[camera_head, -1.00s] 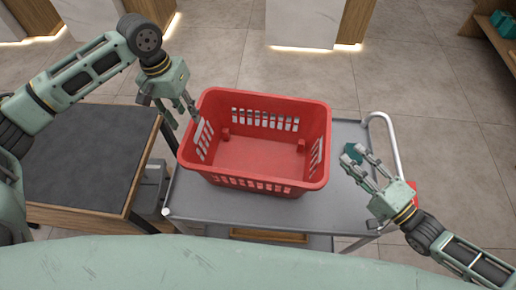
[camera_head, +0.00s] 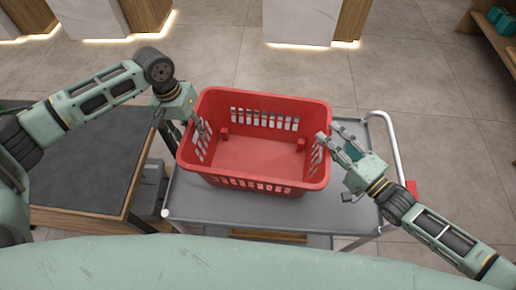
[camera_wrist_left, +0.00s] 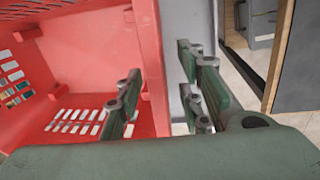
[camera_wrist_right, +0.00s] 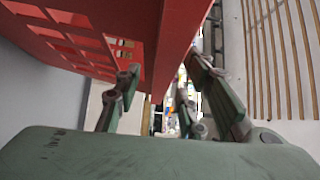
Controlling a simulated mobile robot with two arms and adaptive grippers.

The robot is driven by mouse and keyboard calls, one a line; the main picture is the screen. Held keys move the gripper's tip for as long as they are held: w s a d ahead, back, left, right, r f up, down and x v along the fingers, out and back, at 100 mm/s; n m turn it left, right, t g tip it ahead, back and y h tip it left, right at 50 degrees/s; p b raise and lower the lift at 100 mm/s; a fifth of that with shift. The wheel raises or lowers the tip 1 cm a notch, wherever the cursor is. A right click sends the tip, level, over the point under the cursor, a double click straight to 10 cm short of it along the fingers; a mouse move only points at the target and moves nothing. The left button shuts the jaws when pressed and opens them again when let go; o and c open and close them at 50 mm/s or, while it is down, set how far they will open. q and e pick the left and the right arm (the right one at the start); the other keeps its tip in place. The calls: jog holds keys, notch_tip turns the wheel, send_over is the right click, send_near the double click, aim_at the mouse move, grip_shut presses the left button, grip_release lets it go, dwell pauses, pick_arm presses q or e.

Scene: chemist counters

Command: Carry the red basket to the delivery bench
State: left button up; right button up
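The red basket (camera_head: 258,155) is empty and stands upright on a grey cart (camera_head: 235,207). My left gripper (camera_head: 197,128) is open at the basket's left wall. In the left wrist view the left gripper (camera_wrist_left: 160,95) has fingers on both sides of the red wall (camera_wrist_left: 150,50), with a gap outside. My right gripper (camera_head: 334,150) is open at the right wall. In the right wrist view the right gripper (camera_wrist_right: 165,90) has one finger beneath the basket's inner side and others outside the wall (camera_wrist_right: 176,40). I cannot tell which surface is the delivery bench.
A dark-topped wooden bench (camera_head: 80,170) stands left of the cart, under my left arm. The cart has a white handle rail (camera_head: 392,140) on its right. Tiled floor (camera_head: 420,80) is clear beyond.

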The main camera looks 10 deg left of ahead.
aim_at(190, 125)
pick_arm(q)
jog(key=shift+c, duration=0.4)
pick_arm(e)
jog(key=shift+c, duration=0.3)
pick_arm(q)
jog(key=shift+d, duration=0.1)
jog(key=shift+c, duration=0.9)
pick_arm(e)
jog(key=shift+d, duration=0.1)
jog(key=shift+c, duration=0.9)
pick_arm(q)
grip_shut()
pick_arm(e)
grip_shut()
pick_arm(q)
jog(key=shift+r, duration=0.2)
pick_arm(e)
jog(key=shift+r, duration=0.3)
